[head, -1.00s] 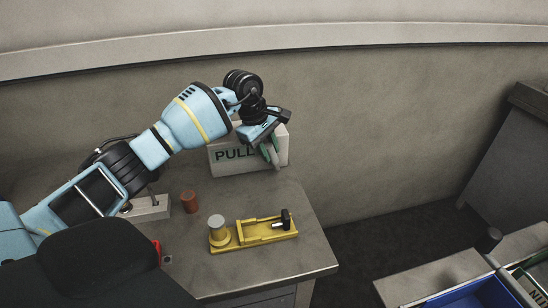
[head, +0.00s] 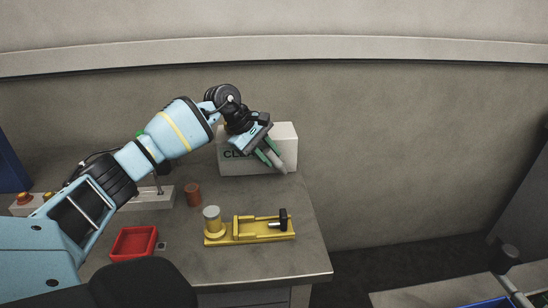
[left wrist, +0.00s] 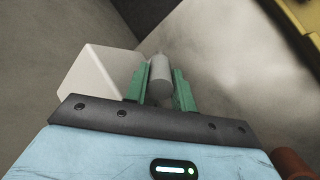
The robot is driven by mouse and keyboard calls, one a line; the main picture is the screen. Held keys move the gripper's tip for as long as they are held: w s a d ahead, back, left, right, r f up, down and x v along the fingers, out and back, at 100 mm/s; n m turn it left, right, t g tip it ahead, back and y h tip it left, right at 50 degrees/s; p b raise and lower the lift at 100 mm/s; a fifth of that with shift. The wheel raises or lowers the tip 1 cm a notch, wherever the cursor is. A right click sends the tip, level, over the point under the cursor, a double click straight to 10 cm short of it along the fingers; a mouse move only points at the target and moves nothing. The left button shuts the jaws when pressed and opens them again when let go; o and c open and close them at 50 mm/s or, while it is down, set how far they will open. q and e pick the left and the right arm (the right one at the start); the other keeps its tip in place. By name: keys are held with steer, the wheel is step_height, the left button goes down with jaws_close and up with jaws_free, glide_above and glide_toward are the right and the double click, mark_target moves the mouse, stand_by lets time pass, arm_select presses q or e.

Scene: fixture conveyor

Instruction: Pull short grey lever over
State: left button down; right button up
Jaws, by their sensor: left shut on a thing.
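The short grey lever (head: 282,167) shows as a light grey rounded stub at the lower right front of the white box (head: 285,144) on the bench. In the left wrist view the lever (left wrist: 160,76) stands between the two green fingers. My left gripper (head: 274,156) is shut on it, fingers slanting down to the right. The fingers hide part of the box front, where dark letters "CLE" show. The lever's base is hidden. My right gripper is in no view.
A yellow fixture (head: 262,238) with a grey-topped post and black knob stands in front on the bench. A brown cylinder (head: 193,195), a red tray (head: 120,253) and a switch box (head: 152,200) lie left. The bench's right side is clear.

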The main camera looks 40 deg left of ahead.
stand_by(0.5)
arm_select(q)
steer(key=c, duration=1.2)
jaws_free()
steer(key=shift+o, duration=0.2)
steer(key=shift+s+a, duration=0.1)
steer(key=v, duration=0.7)
steer(key=shift+s+a+r+b, duration=0.2)
steer(key=shift+r+b, duration=0.05)
steer(key=shift+b, duration=0.05)
